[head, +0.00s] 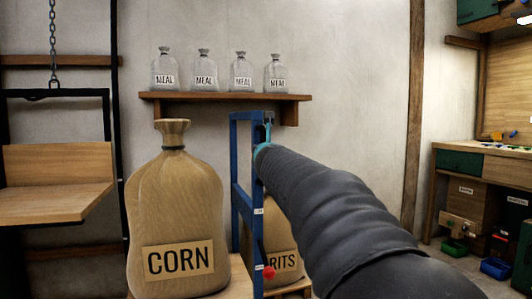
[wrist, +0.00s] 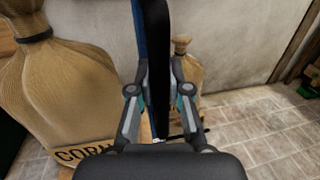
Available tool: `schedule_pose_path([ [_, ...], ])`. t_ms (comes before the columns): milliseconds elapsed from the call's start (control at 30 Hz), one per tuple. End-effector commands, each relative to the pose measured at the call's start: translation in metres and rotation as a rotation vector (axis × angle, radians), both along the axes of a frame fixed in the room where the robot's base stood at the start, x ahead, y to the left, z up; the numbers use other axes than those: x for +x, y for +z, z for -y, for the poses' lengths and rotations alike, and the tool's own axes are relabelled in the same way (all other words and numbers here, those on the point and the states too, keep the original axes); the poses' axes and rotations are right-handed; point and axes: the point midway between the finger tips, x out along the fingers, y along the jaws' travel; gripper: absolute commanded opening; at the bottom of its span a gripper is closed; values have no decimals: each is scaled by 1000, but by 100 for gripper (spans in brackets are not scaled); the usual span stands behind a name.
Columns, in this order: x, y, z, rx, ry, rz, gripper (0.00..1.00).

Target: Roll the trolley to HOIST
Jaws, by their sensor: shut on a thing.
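A trolley with a blue upright frame (head: 235,150) stands in the middle of the head view. A full sack marked CORN (head: 175,215) stands upright beside the frame, on a wooden deck (head: 240,278) that seems to be the trolley's. My gripper (head: 264,145) is shut on the blue frame near its top right. In the wrist view the fingers (wrist: 158,95) close on either side of a dark and blue bar (wrist: 138,35). A chain-hung wooden platform (head: 58,180) in a black frame at the left looks like the hoist; no HOIST sign shows.
A sack reading RITS (head: 282,245) is partly hidden behind my arm. A wall shelf (head: 225,97) holds several MEAL bags. A workbench (head: 485,160) with boxes and bins stands at the right. The wrist view shows bare tiled floor (wrist: 260,135) right of the gripper.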

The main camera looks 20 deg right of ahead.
Motion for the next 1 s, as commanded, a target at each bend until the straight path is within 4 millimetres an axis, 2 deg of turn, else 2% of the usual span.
schedule_pose_path([
  [567,0,-4,-3,3,1,-4,0],
  [600,0,-4,-3,3,1,-4,22],
  [700,0,-4,-2,3,-1,-3,43],
  [1000,-2,-2,7,2,-16,-3,43],
])
